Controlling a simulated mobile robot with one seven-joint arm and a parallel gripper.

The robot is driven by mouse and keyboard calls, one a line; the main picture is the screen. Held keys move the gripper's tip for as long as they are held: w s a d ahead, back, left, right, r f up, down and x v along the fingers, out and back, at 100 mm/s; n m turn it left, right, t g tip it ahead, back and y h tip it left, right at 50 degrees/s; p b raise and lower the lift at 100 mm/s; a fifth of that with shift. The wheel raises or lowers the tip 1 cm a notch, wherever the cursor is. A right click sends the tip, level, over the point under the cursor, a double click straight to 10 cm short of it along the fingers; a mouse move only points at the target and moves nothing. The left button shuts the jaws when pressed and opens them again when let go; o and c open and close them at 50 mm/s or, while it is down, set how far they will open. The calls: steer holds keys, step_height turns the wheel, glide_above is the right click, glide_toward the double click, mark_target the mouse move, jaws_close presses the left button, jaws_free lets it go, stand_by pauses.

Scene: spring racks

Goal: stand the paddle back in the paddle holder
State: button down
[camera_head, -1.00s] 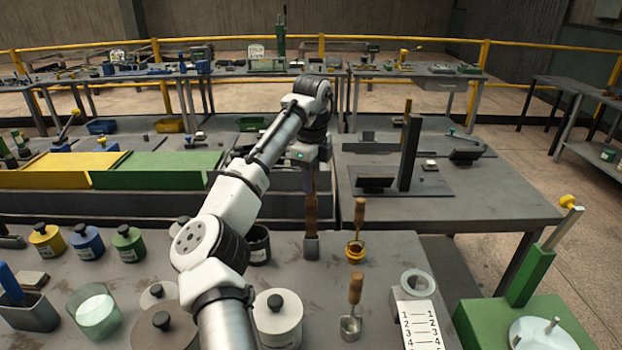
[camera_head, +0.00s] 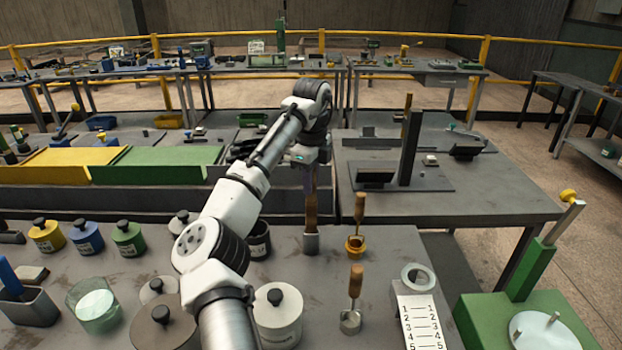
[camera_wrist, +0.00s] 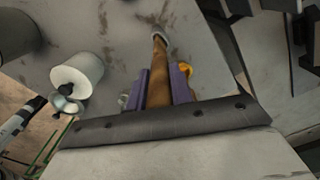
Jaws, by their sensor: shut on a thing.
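My gripper (camera_head: 311,180) has purple fingers, which also show in the wrist view (camera_wrist: 160,88). It is shut on the brown wooden paddle (camera_head: 311,208). The paddle stands nearly upright below the fingers, and in the wrist view its shaft (camera_wrist: 158,62) runs away from them. The paddle holder (camera_head: 311,242), a small grey upright cup, is on the near bench directly under the paddle. Its pale rim (camera_wrist: 157,31) meets the paddle's far end in the wrist view. The lower end is hidden by the holder's wall, and I cannot tell how deep it sits.
A dark jar (camera_head: 258,242) is close left. Another wooden-handled tool (camera_head: 354,290) and a white lidded pot (camera_head: 278,318) are nearer. Bench surface to the right is partly clear.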

mark_target(311, 200)
steer(key=shift+f+b, duration=0.85)
steer(key=shift+f, duration=2.2)
steer(key=c, duration=0.7)
jaws_free()
steer(key=shift+r, duration=0.15)
step_height(311, 200, up, 2)
steer(key=p, duration=0.2)
steer(key=shift+r+p, duration=0.2)
steer(key=shift+p, duration=0.1)
steer(key=shift+r, duration=2.2)
